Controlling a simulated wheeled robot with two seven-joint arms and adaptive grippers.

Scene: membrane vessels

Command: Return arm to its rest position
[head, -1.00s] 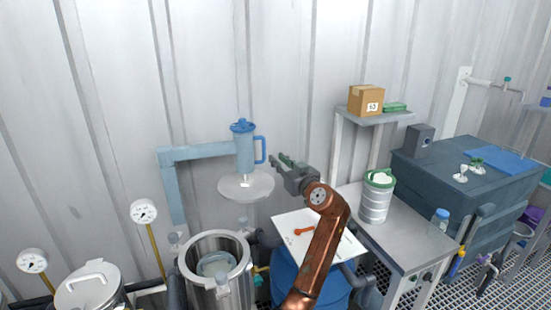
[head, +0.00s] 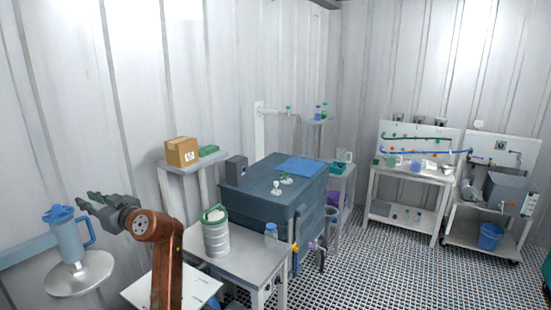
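My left arm is copper-coloured and rises from the bottom left of the head view. Its dark grey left gripper (head: 84,202) points left, with its fingers apart and nothing seen between them. The gripper appears just above and right of a blue jug (head: 67,240) with a lid and a handle. In the picture the fingertips lie close to the jug's lid and handle, but I cannot tell the gap in depth. The jug stands upright on a round pale plate (head: 92,282). My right gripper is not in view.
A grey bench (head: 245,240) right of my arm bears a metal canister (head: 216,238) and a small bottle (head: 271,235). A shelf with a cardboard box (head: 182,151) is behind. A dark tank (head: 262,205) stands beyond. Open grated floor (head: 380,270) lies to the right.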

